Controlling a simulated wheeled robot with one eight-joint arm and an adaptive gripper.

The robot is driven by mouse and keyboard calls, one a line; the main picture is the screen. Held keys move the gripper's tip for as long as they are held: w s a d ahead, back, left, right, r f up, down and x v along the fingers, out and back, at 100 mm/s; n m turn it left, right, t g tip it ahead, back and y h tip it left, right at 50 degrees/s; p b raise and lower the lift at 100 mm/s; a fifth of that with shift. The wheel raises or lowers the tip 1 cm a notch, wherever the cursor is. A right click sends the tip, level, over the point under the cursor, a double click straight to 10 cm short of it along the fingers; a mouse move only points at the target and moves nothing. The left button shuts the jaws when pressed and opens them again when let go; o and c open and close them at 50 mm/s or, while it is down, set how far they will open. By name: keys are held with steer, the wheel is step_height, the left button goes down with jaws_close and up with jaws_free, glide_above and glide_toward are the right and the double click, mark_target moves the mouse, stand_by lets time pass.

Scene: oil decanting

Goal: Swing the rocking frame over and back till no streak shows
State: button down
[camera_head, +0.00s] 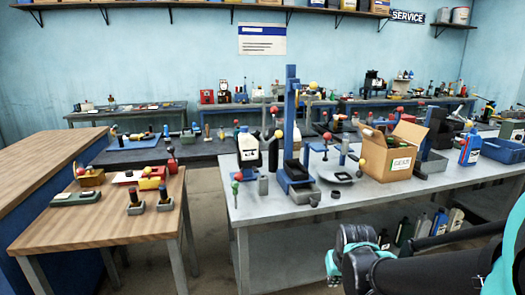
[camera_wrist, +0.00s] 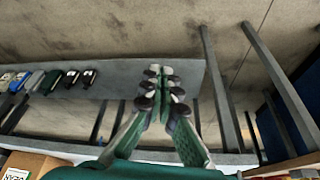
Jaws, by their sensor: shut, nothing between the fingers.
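A blue frame with a tall post (camera_head: 291,125) stands on the grey bench in the head view; it looks like the rocking frame, but I cannot be sure. A dark block sits low in it. Whether any streak shows is too small to tell. My gripper (camera_wrist: 160,70) is shut and empty in the wrist view, its fingertips together above the floor and lower shelf. In the head view my arm is at the lower right, apart from the frame; the fingers cannot be made out there.
An open cardboard box (camera_head: 387,153) stands on the bench right of the frame. Knobbed levers and small parts crowd around the frame. A wooden table (camera_head: 90,225) with fixtures stands at left. Bottles (camera_wrist: 70,78) stand on the shelf below the bench. The bench's front area is bare.

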stand_by(0.3)
